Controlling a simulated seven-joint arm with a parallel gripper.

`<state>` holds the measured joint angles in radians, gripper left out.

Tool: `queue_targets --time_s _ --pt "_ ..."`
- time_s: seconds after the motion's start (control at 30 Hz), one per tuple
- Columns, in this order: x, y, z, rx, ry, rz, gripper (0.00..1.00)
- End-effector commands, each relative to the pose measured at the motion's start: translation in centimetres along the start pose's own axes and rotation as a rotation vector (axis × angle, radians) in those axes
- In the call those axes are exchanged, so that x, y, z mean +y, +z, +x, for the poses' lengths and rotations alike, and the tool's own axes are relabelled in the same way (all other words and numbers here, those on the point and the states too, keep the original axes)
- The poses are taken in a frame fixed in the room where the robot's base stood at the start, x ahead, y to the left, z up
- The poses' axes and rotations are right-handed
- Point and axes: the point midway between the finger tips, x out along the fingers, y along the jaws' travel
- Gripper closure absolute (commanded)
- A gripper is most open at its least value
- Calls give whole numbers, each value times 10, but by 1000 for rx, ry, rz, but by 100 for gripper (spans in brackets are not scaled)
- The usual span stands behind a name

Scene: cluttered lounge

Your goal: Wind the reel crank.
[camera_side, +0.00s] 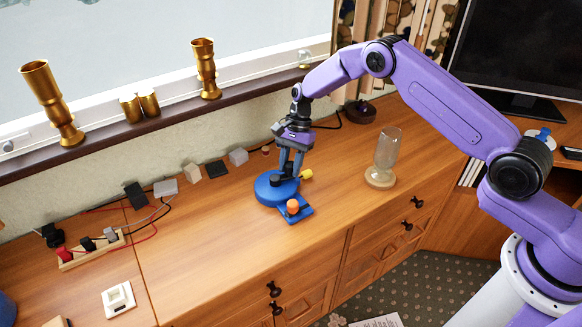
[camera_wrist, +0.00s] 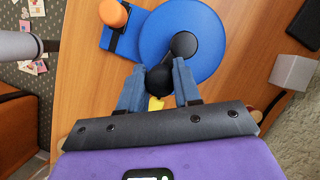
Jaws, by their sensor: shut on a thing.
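The reel is a round blue disc (camera_side: 265,192) on a blue base on the wooden cabinet top; the disc (camera_wrist: 208,62) also shows in the wrist view. Its black crank arm (camera_wrist: 176,57) runs from a hub on the disc to a round black knob (camera_wrist: 158,80). My gripper (camera_wrist: 158,84) is shut on this knob, one grey-blue finger on each side. In the side view my gripper (camera_side: 287,175) reaches down over the far right side of the disc, and its fingers partly hide the crank. An orange cylinder (camera_side: 293,207) stands on the base's near corner.
A yellow piece (camera_side: 306,173) lies right of the reel. A glass on a wooden base (camera_side: 387,155) stands further right. Several small blocks, including a grey one (camera_side: 238,156), line the wall. A strip with wires (camera_side: 90,250) lies left.

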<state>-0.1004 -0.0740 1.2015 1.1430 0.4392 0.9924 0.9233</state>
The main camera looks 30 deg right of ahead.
Motion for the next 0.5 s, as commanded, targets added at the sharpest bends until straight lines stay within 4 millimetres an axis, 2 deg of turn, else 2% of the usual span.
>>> queue_targets --time_s 0.2,0.5 --pt "-8 -6 -2 0 74 -185 98" --pt "-15 -9 -4 0 146 -361 98"
